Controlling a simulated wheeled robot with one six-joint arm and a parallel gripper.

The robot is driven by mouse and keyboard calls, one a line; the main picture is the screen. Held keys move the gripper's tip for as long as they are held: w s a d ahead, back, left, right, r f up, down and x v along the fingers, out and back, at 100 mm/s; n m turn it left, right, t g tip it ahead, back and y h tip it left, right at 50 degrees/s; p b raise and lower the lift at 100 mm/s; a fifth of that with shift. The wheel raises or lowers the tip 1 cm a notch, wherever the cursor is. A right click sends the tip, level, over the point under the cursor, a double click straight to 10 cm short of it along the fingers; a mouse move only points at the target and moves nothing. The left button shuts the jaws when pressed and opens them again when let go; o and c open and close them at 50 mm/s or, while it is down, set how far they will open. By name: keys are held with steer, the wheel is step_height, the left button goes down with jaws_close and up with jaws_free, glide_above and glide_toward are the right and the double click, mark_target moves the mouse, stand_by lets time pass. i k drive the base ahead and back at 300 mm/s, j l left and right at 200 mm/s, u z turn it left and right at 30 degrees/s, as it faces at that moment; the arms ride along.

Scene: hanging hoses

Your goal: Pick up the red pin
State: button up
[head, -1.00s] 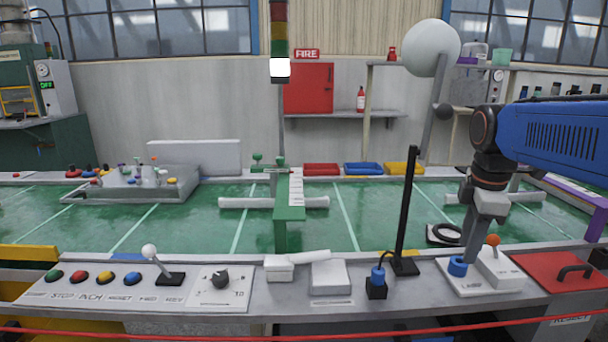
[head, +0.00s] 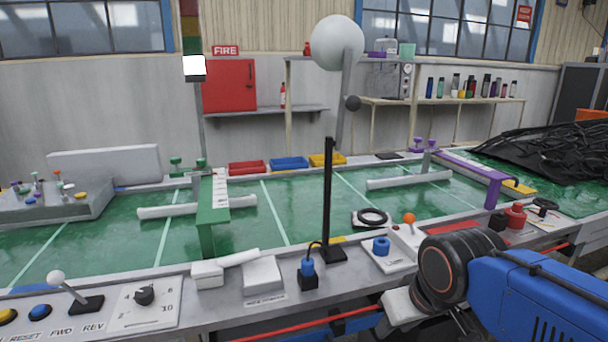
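I cannot make out for certain which thing is the red pin. A grey stepped block (head: 75,207) at the far left of the green table carries several small coloured pegs. One peg (head: 58,174) there has an orange-red top. My gripper (head: 398,308) is at the lower right, beyond the dark wrist joint of my blue arm, near the front edge of the console. Its fingers are mostly hidden, so I cannot see whether they are open or hold anything. It is far from the block of pegs.
Black hoses (head: 560,150) lie at the right. The green table's middle is open.

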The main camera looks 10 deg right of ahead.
mark_target(518, 207)
steer(key=z, duration=1.4)
